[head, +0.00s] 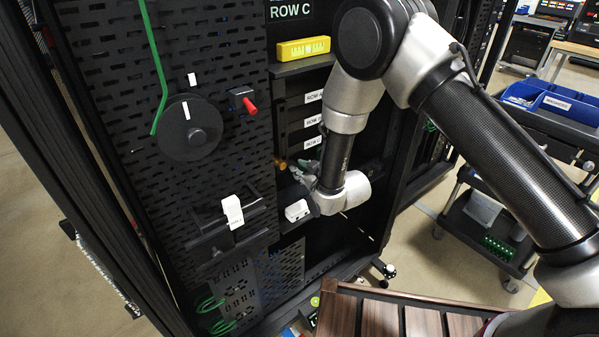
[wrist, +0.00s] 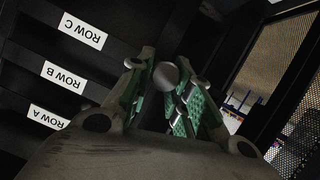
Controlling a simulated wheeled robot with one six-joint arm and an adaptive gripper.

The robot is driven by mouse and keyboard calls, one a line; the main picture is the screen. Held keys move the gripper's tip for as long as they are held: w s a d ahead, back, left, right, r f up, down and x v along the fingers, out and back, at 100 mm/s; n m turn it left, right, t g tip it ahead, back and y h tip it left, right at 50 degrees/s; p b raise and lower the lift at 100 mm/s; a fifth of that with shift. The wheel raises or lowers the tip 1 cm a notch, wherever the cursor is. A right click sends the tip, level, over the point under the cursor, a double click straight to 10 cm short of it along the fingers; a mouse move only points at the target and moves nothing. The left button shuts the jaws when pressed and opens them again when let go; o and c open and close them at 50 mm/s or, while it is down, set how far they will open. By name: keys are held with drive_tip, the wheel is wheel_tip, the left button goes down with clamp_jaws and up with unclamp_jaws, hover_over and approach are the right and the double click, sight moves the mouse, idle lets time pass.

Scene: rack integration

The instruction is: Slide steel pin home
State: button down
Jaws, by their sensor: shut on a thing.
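My gripper (head: 300,172) is at the front of the dark rack, just below the ROW labels. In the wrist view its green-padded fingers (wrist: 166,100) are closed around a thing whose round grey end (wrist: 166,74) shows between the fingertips. I take this to be the steel pin; the rest of it is hidden by the fingers. A small brass-coloured knob or end (head: 280,163) shows just left of the gripper in the head view. I cannot tell whether it is part of the held pin. The hole for the pin is not clearly visible.
Drawer fronts with white ROW labels (head: 314,97) are above the gripper, also in the wrist view (wrist: 63,78). A yellow box (head: 303,48) sits on a shelf above. A perforated panel with a black reel (head: 190,128) and red-handled part (head: 249,105) is left. A cart with blue bins (head: 550,98) stands right.

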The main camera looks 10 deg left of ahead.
sight(295, 164)
drive_tip(key=shift+w+a, duration=0.75)
drive_tip(key=shift+a, duration=0.15)
idle(0.8)
drive_tip(key=shift+w+a, duration=0.2)
drive_tip(key=shift+a, duration=0.05)
drive_tip(key=shift+w+a, duration=0.1)
drive_tip(key=c, duration=1.2)
unclamp_jaws()
drive_tip(key=v, duration=1.2)
drive_tip(key=shift+f, duration=0.1)
